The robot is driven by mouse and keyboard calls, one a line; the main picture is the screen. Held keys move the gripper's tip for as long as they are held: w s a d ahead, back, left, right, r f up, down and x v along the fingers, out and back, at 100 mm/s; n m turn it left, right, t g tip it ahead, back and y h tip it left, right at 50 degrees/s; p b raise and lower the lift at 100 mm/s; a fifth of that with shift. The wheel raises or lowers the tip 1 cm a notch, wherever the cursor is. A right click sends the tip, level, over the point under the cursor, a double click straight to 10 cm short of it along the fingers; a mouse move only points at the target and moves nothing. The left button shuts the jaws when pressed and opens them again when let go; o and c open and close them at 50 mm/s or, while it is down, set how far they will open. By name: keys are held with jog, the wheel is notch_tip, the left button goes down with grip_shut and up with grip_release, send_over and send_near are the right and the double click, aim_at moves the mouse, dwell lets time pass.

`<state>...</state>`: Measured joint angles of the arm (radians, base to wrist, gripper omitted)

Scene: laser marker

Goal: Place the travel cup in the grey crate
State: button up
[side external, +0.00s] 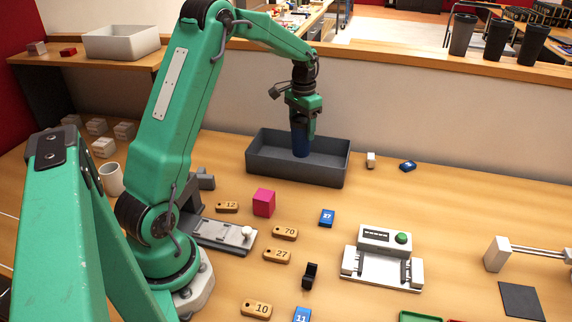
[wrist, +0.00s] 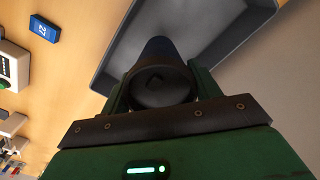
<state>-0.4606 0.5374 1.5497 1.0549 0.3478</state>
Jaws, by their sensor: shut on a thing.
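The travel cup (side external: 300,144) is blue with a dark lid and hangs upright in my gripper (side external: 302,122). My gripper is shut on its upper part. The cup's lower part is inside the outline of the grey crate (side external: 334,172), within its walls as seen from the side. I cannot tell whether its base touches the crate floor. In the wrist view the cup's dark lid (wrist: 160,86) sits between the fingers of my gripper (wrist: 160,95), with the crate (wrist: 112,52) beyond it.
A magenta cube (side external: 264,203), wooden tags (side external: 285,233) and a white device with a green button (side external: 384,258) stand in front. Three dark cups (side external: 497,39) stand on the back ledge.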

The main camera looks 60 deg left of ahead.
aim_at(300, 137)
jog(key=shift+a+f, duration=0.35)
jog(key=shift+a, duration=0.25)
jog(key=shift+f, duration=2)
jog(key=shift+f, duration=0.15)
jog(key=o, duration=0.7)
notch_tip(300, 137, up, 12)
jog(key=shift+r, duration=0.15)
jog(key=shift+d+r, duration=0.1)
jog(key=shift+d, duration=0.05)
